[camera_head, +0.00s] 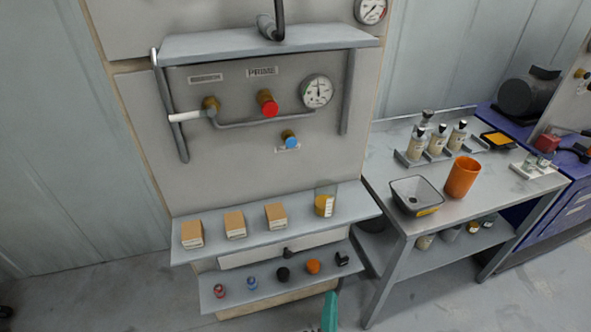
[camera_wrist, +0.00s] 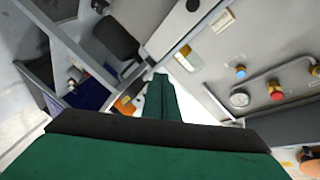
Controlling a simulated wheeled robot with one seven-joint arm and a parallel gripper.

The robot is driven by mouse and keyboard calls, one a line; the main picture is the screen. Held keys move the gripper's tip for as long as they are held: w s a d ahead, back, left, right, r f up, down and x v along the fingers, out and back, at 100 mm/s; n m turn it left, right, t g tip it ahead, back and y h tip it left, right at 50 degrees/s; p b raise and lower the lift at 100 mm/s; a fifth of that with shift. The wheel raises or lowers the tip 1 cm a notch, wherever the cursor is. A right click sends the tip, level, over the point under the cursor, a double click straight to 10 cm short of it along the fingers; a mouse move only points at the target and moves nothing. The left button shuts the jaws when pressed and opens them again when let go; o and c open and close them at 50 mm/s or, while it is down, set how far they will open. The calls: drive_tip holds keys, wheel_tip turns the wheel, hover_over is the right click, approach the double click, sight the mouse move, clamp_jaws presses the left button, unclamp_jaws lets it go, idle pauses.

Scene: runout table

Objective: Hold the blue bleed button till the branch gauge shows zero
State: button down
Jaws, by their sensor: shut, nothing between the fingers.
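The blue bleed button (camera_head: 289,140) sits on a brass fitting low on the grey wall panel, and it also shows in the wrist view (camera_wrist: 240,71). Nothing touches it. A round white gauge (camera_head: 318,91) is above and right of it, and it shows in the wrist view too (camera_wrist: 239,99). Its needle points roughly upward, but the scale is too small to read. My green gripper (camera_head: 330,312) is at the bottom edge of the head view, well below and apart from the button. In the wrist view my gripper (camera_wrist: 159,80) is shut and empty.
A red knob (camera_head: 268,103) under a PRIME label and a white-handled valve (camera_head: 190,115) share the panel. A shelf with several boxes (camera_head: 235,224) and a lower ledge of small knobs jut out below. A side table (camera_head: 480,190) holds an orange cup (camera_head: 462,177).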

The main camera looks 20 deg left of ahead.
drive_tip(key=w+a+r+y, duration=0.2)
drive_tip(key=w+r, duration=0.3)
drive_tip(key=r, duration=0.3)
drive_tip(key=w+a+r+m+g+y, duration=0.1)
drive_tip(key=w+a+r+y, duration=0.2)
drive_tip(key=r, duration=0.5)
drive_tip(key=w+a+r+y, duration=0.3)
drive_tip(key=w+r, duration=0.3)
drive_tip(key=r, duration=0.2)
drive_tip(key=shift+w+a+m+g, duration=0.3)
drive_tip(key=shift+w+a+g, duration=0.1)
drive_tip(key=shift+a, duration=0.5)
